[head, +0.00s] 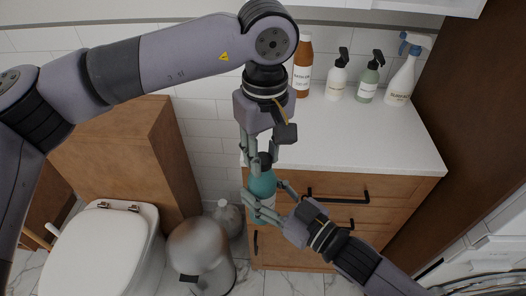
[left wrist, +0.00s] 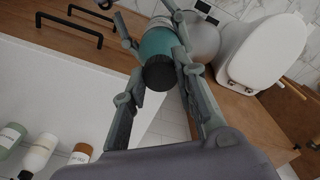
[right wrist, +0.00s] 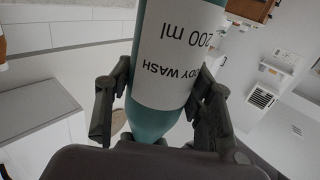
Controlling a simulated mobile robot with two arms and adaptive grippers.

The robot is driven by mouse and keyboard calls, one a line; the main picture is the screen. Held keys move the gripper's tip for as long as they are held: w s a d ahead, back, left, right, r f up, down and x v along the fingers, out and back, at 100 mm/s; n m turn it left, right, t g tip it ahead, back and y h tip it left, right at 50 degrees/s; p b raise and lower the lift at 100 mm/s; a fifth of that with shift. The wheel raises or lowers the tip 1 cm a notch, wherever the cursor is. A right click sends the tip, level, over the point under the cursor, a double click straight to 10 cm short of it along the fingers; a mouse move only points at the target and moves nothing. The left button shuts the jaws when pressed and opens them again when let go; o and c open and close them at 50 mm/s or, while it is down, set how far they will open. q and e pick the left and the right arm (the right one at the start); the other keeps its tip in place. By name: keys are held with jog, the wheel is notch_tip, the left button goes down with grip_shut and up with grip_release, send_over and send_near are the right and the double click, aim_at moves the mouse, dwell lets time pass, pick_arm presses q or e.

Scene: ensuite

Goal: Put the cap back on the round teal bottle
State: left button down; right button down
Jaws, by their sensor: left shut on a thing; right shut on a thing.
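The round teal bottle (head: 262,184) is held upright or nearly so in front of the wooden cabinet. My right gripper (head: 266,193) is shut around its body; the right wrist view shows the white body wash label (right wrist: 177,55) between the fingers. A dark ribbed cap (left wrist: 160,74) is at the bottle's top end, directly against the teal shoulder (left wrist: 156,43) in the left wrist view. My left gripper (head: 263,157) comes from above and is shut on the cap, a finger on each side. Whether the cap is fully seated cannot be told; the neck is hidden.
The white countertop (head: 350,140) is mostly clear. An amber bottle (head: 302,70), two pump bottles (head: 338,78) (head: 370,80) and a spray bottle (head: 402,80) stand at its back. Below are a toilet (head: 100,250) and a metal bin (head: 200,250). Drawer handles (head: 335,197) protrude nearby.

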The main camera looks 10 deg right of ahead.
pick_arm(q)
jog(key=shift+w+m, duration=0.15)
jog(key=shift+m, duration=0.65)
jog(key=c, duration=1.3)
grip_release()
jog(key=shift+s+r, duration=0.2)
jog(key=shift+r, duration=2.1)
jog(key=shift+n, duration=0.3)
jog(key=shift+c, duration=0.2)
